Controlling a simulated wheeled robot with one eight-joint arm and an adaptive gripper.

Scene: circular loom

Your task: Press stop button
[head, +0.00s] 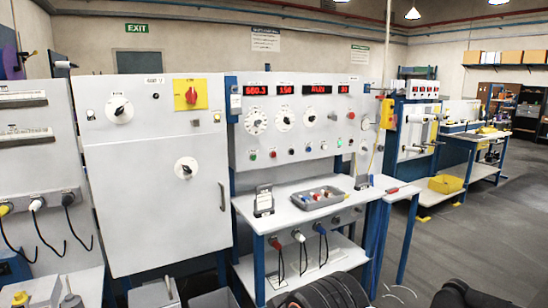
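The control panel (240,165) stands at the centre, with red digital displays (265,90) above white dials (256,121). No label marking a stop button is readable. My gripper is not recognisable in the head view.
A grey cabinet (150,205) with a red switch on a yellow plate (191,95) stands left. A white worktop (290,212) with a grey tray (338,198) juts out below the panel. Dark rounded shapes fill the bottom edge. Open floor (480,225) lies right.

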